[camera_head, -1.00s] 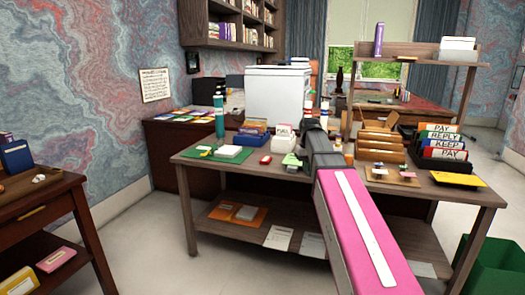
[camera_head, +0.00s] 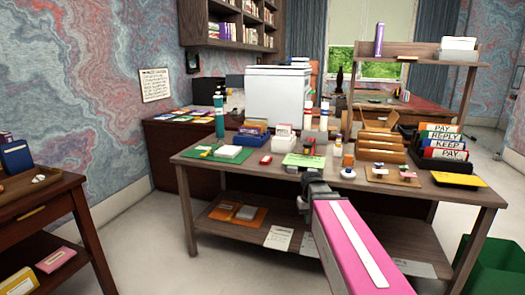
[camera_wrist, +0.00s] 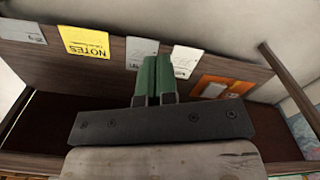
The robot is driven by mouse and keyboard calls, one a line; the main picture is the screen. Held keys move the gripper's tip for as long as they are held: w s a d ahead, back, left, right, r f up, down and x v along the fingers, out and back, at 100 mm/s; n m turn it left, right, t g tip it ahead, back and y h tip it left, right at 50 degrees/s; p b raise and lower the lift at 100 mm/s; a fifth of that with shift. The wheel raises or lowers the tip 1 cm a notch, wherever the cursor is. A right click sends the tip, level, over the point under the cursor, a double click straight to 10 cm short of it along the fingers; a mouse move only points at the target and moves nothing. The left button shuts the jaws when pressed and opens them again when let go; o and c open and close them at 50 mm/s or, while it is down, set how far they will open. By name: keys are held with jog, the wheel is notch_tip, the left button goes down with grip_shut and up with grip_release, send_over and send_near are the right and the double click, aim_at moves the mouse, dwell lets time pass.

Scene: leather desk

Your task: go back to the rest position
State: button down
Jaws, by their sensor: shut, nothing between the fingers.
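My pink arm with a white stripe reaches in from the lower right of the head view. My gripper (camera_head: 303,204) is at its far end, just in front of the wooden desk (camera_head: 265,176) and below the level of its top. In the wrist view the two green fingers of my gripper (camera_wrist: 153,68) lie side by side, shut, with nothing between them. Beyond them are the lower shelf's papers: a yellow NOTES sheet (camera_wrist: 84,41), white sheets (camera_wrist: 141,50) and orange folders (camera_wrist: 228,87).
The desk top holds a green card (camera_head: 304,160), labelled files (camera_head: 441,142), a white card box (camera_head: 283,139) and bottles (camera_head: 219,113). A dark side table (camera_head: 60,190) stands at left and a green bin (camera_head: 490,268) at lower right. Floor between them is clear.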

jog(key=s+f+m, duration=0.1)
jog(key=s+f, duration=0.9)
jog(key=f, duration=0.1)
jog(key=shift+s, duration=0.3)
